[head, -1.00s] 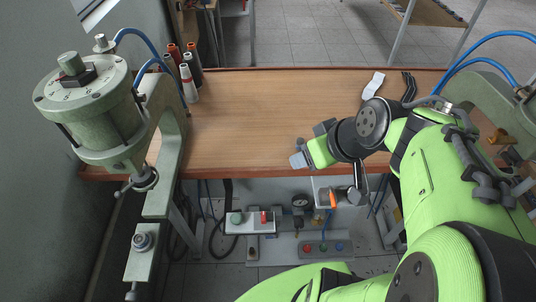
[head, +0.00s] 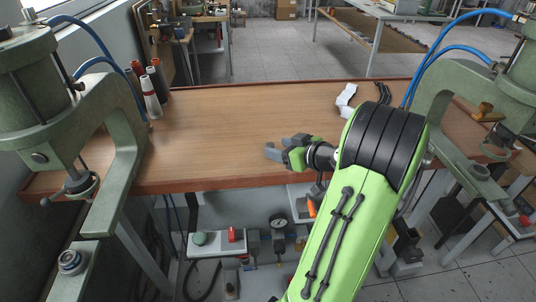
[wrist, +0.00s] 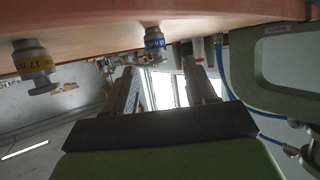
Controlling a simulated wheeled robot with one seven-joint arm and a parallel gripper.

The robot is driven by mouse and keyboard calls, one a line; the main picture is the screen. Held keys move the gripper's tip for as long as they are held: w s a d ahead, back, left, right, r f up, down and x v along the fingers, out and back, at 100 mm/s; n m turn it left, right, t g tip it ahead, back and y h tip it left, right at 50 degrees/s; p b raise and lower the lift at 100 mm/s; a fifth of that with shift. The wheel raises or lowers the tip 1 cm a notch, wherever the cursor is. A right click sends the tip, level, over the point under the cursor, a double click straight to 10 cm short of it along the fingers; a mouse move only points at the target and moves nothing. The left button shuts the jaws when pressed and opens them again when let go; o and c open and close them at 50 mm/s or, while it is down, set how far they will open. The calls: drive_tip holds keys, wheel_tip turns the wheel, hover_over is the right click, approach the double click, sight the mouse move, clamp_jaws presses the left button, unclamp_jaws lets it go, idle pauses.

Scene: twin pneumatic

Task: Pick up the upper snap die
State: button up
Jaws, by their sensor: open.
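Two small round metal dies show in the wrist view, which looks upside down. One die with a yellow band (wrist: 35,64) is at the left, and one die with a blue band (wrist: 154,38) is near the upper middle. I cannot tell which is the upper snap die. In the wrist view my gripper (wrist: 162,70) is open, with nothing seen between its fingers. The blue-banded die appears beyond the fingers, between their lines. In the head view my gripper (head: 280,150) is low over the near part of the wooden table (head: 220,130). I cannot make out the dies there.
A green press (head: 125,140) stands at the table's left, with bottles or spools (head: 151,97) behind it. Another press (head: 440,100) stands at the right. White crumpled pieces (head: 346,99) lie at the back right. The table's left and middle are clear.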

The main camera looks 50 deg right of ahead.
sight(272, 146)
drive_tip(key=x, duration=0.7)
drive_tip(key=shift+d+b, duration=0.15)
drive_tip(key=shift+b, duration=0.25)
clamp_jaws()
wheel_tip(272, 146, up, 10)
drive_tip(key=p, duration=0.3)
